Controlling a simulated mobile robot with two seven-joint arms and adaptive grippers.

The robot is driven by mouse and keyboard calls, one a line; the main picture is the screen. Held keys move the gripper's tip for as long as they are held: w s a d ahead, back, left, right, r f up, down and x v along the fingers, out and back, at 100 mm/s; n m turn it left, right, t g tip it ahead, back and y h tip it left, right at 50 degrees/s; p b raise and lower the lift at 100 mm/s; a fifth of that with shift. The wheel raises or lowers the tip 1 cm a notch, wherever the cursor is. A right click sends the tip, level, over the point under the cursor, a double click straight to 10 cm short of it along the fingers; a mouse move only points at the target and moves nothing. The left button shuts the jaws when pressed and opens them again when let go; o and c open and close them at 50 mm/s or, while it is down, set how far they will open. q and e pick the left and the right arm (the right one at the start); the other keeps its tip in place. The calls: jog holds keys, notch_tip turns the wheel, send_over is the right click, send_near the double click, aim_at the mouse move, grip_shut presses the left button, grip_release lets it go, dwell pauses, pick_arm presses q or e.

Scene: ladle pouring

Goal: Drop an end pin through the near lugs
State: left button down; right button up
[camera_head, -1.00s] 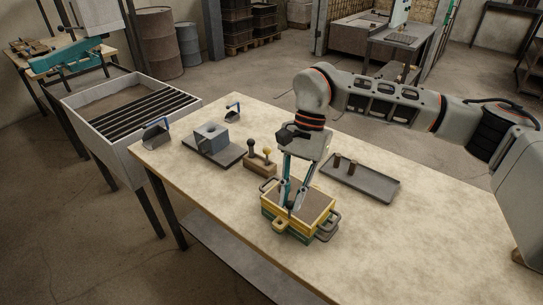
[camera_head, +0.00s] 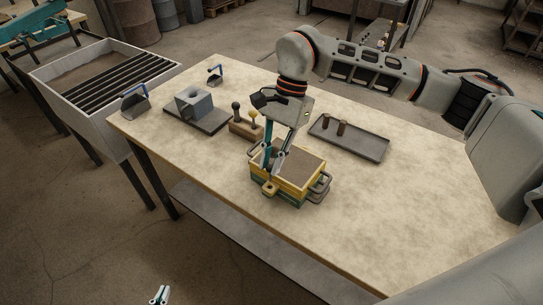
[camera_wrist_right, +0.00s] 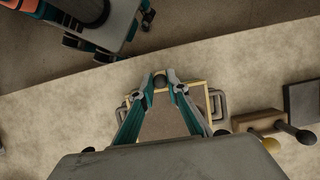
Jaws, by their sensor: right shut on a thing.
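The moulding box (camera_head: 290,180) has a yellow upper frame over a green lower one and is filled with brown sand. Its near yellow lug (camera_head: 269,188) sticks out towards me. My right gripper (camera_head: 271,165) points down over the near side of the box. In the wrist view the right fingertips (camera_wrist_right: 160,79) close on a dark round-knobbed end pin (camera_wrist_right: 160,82) at the box's near edge. The pin's shaft and the lug beneath are hidden, so I cannot tell whether the pin is in the lug. My left gripper (camera_head: 160,295) shows only as tips at the bottom edge.
Behind the box stands a wooden pin block (camera_head: 241,130) with a dark and a yellow knob. A grey tray (camera_head: 365,145) with two brown plugs lies back right. A grey block on a dark plate (camera_head: 196,122) stands left. The table's right front is clear.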

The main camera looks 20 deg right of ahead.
pick_arm(q)
jog(key=shift+f, duration=0.4)
pick_arm(e)
jog(key=shift+f, duration=0.65)
